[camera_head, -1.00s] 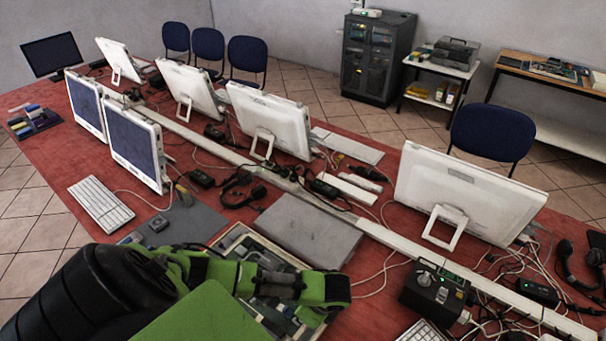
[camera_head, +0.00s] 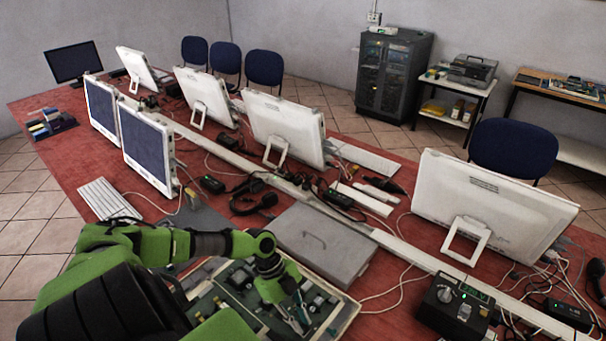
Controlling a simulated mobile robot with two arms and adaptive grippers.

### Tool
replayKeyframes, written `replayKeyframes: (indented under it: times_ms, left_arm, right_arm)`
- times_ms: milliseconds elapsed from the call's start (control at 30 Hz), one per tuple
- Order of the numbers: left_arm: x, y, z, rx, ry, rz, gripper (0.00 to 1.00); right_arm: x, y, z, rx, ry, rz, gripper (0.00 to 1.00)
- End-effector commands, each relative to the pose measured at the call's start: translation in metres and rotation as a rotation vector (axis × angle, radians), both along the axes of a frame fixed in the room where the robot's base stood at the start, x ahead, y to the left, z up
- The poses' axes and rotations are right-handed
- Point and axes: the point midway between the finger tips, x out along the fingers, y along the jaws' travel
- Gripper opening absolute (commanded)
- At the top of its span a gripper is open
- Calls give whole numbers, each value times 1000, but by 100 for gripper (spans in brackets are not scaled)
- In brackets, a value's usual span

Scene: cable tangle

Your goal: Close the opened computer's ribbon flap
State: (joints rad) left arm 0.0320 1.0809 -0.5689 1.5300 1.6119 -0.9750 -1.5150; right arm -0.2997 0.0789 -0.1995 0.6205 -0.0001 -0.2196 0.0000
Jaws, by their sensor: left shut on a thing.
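The opened computer (camera_head: 340,326) lies at the bottom centre of the table, its case showing green circuit boards and small parts. My left gripper (camera_head: 303,318) points down over the right part of the boards. It is shut on a small part there, most likely the ribbon flap, which is too small and covered by the fingers to make out. My left arm hides the near left part of the case. My right gripper is not in view.
A black control box with a knob (camera_head: 455,303) stands right of the computer, with loose white cables between. White monitors (camera_head: 490,200) and a white cable channel (camera_head: 400,258) lie behind. Two dark screens (camera_head: 148,150) and a keyboard (camera_head: 104,198) are at the left.

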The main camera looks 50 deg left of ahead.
Motion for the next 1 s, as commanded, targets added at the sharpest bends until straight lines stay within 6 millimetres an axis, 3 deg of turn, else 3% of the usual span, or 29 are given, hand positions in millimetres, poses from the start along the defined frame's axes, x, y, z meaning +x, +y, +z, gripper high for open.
replayKeyframes:
  times_ms: [33,100,400,1000]
  left_arm:
    - [0,5,-13,-37,-6,5,0]
    - [0,7,-13,-90,-11,6,0]
    - [0,11,-13,-263,-33,3,0]
    - [-1,12,-10,-337,-37,1,0]
  right_arm:
    - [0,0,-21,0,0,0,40]
    - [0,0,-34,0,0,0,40]
    - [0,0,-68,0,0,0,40]
    - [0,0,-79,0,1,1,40]
